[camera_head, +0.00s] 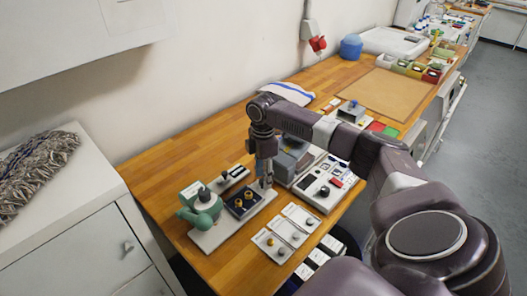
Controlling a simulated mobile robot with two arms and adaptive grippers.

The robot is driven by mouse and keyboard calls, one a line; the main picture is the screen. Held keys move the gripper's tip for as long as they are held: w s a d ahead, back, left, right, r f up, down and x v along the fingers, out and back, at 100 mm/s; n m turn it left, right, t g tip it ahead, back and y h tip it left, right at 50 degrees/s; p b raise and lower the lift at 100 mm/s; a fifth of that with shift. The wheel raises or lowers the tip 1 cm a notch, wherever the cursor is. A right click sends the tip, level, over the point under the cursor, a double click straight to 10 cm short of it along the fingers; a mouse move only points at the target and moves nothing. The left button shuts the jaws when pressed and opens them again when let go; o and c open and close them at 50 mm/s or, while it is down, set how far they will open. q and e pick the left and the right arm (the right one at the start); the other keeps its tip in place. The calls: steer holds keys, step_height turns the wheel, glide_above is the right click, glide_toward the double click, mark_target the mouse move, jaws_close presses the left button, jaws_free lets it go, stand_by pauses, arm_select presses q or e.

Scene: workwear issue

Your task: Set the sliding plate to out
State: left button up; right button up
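A pale board (208,243) near the front left of the wooden bench carries a teal-green device (200,207) with a dark knob. A dark plate (240,206) with brass-coloured knobs also sits on the board; it may be the sliding plate, but I see no label that tells. My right gripper (266,183) points down at the right edge of the dark plate, close to it. Contact is not clear. Its fingertips are small and I cannot tell whether they are open or shut. My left gripper is not in view.
A light strip (233,178) with a dark knob lies behind the plate. White panels (284,233) lie to the right, and a grey-and-white device (322,186) stands behind them. A folded cloth (287,93) lies by the wall. The bench's left end is clear.

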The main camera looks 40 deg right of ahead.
step_height(320, 180, up, 11)
steer(key=shift+r, duration=0.2)
steer(key=shift+d, duration=0.1)
stand_by(0.5)
